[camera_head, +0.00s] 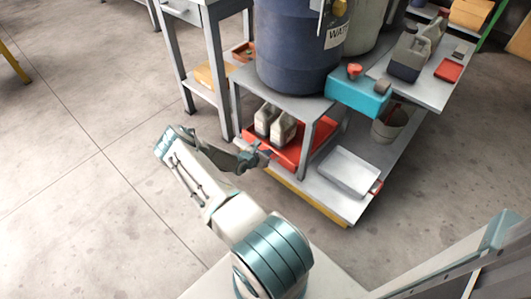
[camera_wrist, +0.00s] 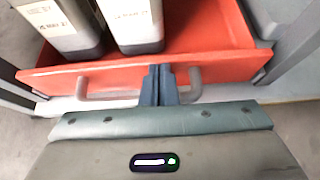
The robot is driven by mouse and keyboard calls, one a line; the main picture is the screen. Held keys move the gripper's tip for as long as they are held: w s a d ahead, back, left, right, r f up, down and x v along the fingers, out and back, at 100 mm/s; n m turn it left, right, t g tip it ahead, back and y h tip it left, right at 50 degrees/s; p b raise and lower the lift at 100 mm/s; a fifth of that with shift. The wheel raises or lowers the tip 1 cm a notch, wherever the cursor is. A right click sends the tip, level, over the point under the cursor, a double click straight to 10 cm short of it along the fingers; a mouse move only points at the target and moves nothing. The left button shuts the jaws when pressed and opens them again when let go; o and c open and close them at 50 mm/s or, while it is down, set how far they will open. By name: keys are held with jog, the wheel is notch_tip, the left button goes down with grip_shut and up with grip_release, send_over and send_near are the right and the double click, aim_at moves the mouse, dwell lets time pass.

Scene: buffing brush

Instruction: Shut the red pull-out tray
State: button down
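The red pull-out tray (camera_head: 290,152) is on the lower level of the grey stand, under the blue drum, with its front end sticking out toward my arm. Two pale jugs stand in it. In the wrist view its red front panel (camera_wrist: 225,68) spans the picture and carries a grey U-shaped handle (camera_wrist: 193,85). My gripper (camera_head: 262,154) is at this front. In the wrist view its two dark fingers (camera_wrist: 158,84) are together over the middle of the handle and hide part of it. I see nothing held between them; whether they touch the panel cannot be told.
A large blue drum (camera_head: 295,50) stands above the tray. A white tray (camera_head: 350,170) lies on the low shelf to the right. A teal box (camera_head: 358,95) sticks out above it. Grey table legs stand on the left. The floor (camera_head: 75,200) at left is clear.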

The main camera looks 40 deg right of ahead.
jog(key=p+v, duration=0.5)
jog(key=v, duration=0.4)
jog(key=shift+w+a, duration=0.15)
jog(key=shift+a, duration=0.3)
jog(key=w+a+r+m+g+y+p, duration=0.1)
jog(key=a+r+m+p, duration=0.3)
jog(key=r, duration=1)
jog(key=a+r+m+y+p, duration=0.2)
jog(key=a+r+m+p, duration=0.2)
jog(key=r, duration=1)
jog(key=w+a+r+m+g+y+p, duration=0.1)
jog(key=a+r+m+p, duration=0.35)
jog(key=r, duration=0.95)
jog(key=s+a+r+m+t+y+p, duration=0.1)
jog(key=s+a+r+p, duration=0.3)
jog(key=r, duration=0.7)
jog(key=s+a+r+m+t+y+p, duration=0.1)
jog(key=s+a+r+m+y+p, duration=0.2)
jog(key=s+a+r, duration=0.6)
jog(key=s+a+r+m+t+y+p, duration=0.2)
jog(key=s+a+r+y+p, duration=0.2)
jog(key=r, duration=1)
jog(key=s+a+p, duration=0.1)
jog(key=s+a, duration=0.1)
jog(key=a, duration=0.1)
jog(key=shift+s, duration=0.35)
jog(key=shift+d, duration=0.1)
